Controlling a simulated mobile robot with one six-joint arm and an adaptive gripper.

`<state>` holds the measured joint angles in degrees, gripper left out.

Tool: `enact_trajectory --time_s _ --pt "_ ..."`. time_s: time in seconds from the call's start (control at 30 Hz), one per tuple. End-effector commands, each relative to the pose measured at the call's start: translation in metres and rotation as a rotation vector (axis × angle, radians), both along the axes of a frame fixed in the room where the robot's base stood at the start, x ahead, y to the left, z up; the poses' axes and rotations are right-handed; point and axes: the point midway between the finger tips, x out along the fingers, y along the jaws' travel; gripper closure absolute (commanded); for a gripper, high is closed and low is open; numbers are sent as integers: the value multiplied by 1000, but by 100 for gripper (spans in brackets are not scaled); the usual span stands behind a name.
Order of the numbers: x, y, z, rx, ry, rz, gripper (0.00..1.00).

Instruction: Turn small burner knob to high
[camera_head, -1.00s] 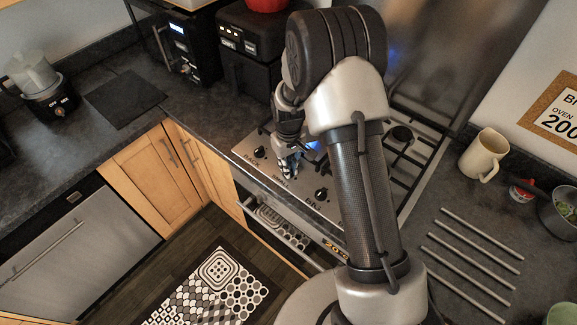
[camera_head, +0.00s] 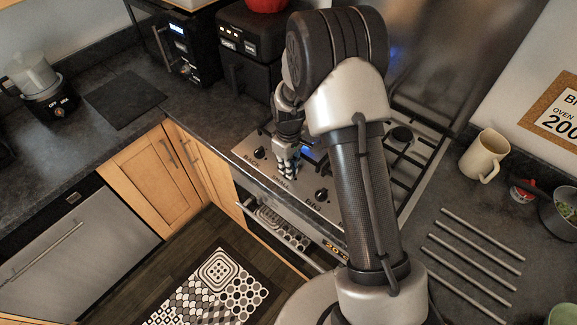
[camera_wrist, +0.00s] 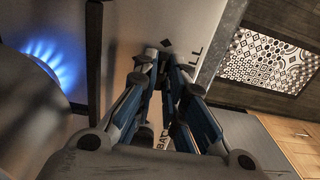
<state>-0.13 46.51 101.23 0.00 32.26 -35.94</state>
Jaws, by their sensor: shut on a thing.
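The stove's control panel (camera_head: 303,193) carries a row of black knobs with printed labels. My gripper (camera_head: 287,175) is down at the panel by the label SMALL, between two other knobs. In the wrist view my gripper (camera_wrist: 166,52) has its fingertips close together on the small burner knob (camera_wrist: 166,43). Only a dark bit of that knob shows beyond the tips, so its pointing direction cannot be told. Part of the SMALL label (camera_wrist: 194,57) shows beside the fingers. A blue burner flame (camera_wrist: 50,62) is lit at the left of the wrist view.
One black knob (camera_head: 260,152) is left of my gripper and another black knob (camera_head: 321,194) is to its right. Black grates (camera_head: 412,155) cover the hob behind. The oven handle (camera_head: 275,240) runs below the panel. A cream mug (camera_head: 484,155) stands on the right counter.

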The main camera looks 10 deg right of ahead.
Motion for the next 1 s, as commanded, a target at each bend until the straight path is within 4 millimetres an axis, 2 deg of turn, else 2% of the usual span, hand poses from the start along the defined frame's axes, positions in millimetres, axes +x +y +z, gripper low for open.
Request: enact_trajectory --time_s 0.1,0.13,0.4,0.77,0.87,1.0 --pt "0 0 0 0 0 0 100" --pt "0 0 0 0 0 -1 88" --pt "0 0 0 0 0 -1 70" --pt "0 0 3 0 -1 -1 69" --pt "1 0 13 0 -3 -1 69" --pt "2 0 39 1 -6 -1 69"
